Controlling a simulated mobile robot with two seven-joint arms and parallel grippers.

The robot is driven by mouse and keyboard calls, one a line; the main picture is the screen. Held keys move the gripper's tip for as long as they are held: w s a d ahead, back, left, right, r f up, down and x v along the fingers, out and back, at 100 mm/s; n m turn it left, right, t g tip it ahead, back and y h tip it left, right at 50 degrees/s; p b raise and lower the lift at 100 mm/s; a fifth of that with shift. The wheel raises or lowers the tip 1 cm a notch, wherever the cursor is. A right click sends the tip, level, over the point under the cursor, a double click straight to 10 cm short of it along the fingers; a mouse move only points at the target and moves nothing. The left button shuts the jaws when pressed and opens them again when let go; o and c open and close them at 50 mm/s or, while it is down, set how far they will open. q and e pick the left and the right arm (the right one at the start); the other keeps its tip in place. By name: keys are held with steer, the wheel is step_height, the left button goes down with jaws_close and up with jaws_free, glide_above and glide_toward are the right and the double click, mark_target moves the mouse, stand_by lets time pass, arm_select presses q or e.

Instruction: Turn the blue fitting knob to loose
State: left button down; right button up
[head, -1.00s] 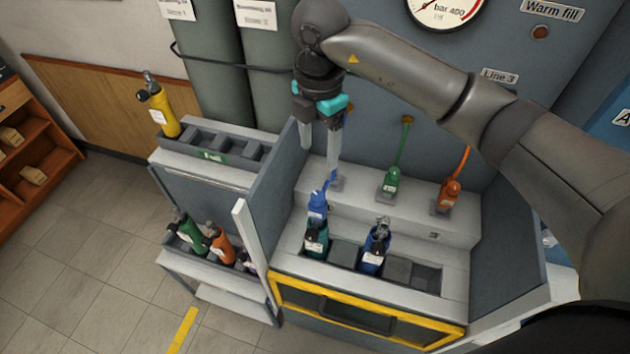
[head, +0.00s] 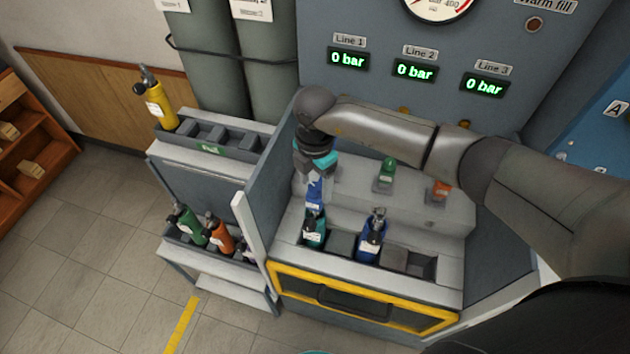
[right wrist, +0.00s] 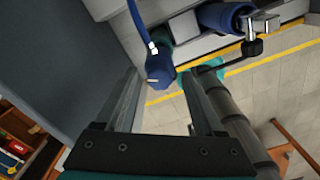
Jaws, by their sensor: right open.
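The blue fitting (head: 314,193) sits at the left end of the bench, just behind the teal cylinder (head: 313,232) in the front rack. In the right wrist view the blue fitting (right wrist: 160,68), with its faceted knob end and blue hose, appears between the tips of my right gripper (right wrist: 160,82). The fingers are apart, with visible gaps on both sides of the knob. In the head view my right gripper (head: 308,180) is low over the fitting and partly covers it. The knob's loose or tight setting cannot be read. My left gripper is not in view.
A blue cylinder (head: 372,238) stands in the rack, right of the teal one. Green (head: 387,172) and orange (head: 440,190) fittings sit farther right. A grey side panel (head: 268,190) rises close left of my right gripper. The Line 1 display (head: 348,59) reads 0 bar.

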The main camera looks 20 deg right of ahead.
jaws_close()
stand_by(0.5)
